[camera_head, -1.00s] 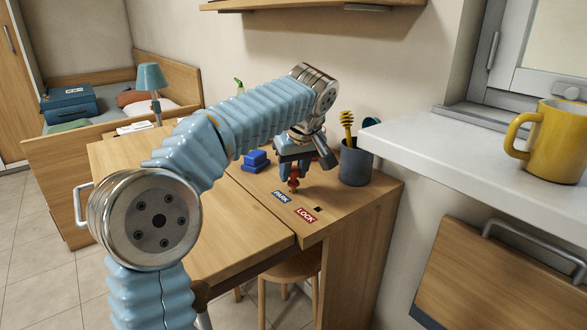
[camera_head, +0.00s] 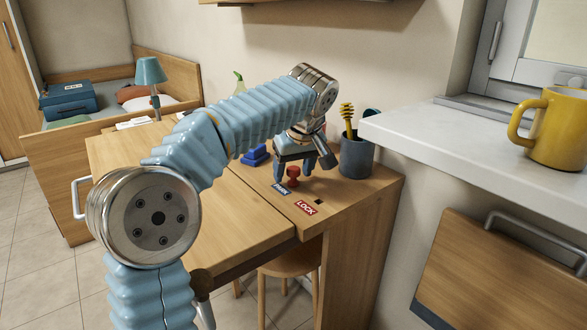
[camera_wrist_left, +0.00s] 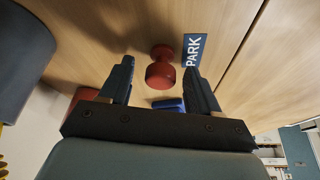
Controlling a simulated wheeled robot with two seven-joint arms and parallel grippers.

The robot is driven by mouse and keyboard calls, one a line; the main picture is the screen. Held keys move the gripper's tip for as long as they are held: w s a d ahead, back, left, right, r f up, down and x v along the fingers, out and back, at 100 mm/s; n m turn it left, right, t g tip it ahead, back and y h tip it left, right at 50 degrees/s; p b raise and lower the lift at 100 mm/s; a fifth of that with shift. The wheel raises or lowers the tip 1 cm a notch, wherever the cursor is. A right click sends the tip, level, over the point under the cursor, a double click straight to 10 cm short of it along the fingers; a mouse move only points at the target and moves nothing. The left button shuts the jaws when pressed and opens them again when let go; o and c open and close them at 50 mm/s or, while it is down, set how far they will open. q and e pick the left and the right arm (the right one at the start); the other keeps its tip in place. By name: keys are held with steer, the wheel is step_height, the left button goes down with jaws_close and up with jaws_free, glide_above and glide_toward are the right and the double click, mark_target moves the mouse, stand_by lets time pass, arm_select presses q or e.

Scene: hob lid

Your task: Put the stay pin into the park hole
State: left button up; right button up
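The red stay pin (camera_head: 293,177) stands upright on the table beside the blue PARK label (camera_head: 281,189), where the park hole would be; its stem is hidden, and so is the hole. The wrist view shows the pin's red head (camera_wrist_left: 160,74) and flange close to the PARK label (camera_wrist_left: 201,50). My left gripper (camera_head: 293,170) is open, with its fingertips (camera_wrist_left: 160,66) on either side of the pin and apart from it. The red LOCK label (camera_head: 306,208) lies nearer the front, beside a dark square hole (camera_head: 320,201). My right gripper is not in view.
A dark grey cup (camera_head: 356,158) with a yellow dipper stands close right of the gripper. A blue block (camera_head: 255,155) lies to the left. A white counter (camera_head: 450,140) with a yellow mug (camera_head: 555,130) is at the right. The front tabletop is clear.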

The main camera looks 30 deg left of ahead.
arm_select(q)
steer(key=shift+d+r, duration=0.15)
steer(key=shift+r, duration=0.5)
steer(key=p+v, duration=0.3)
steer(key=v, duration=0.9)
steer(key=shift+s+r+p, duration=0.15)
steer(key=shift+p, duration=0.15)
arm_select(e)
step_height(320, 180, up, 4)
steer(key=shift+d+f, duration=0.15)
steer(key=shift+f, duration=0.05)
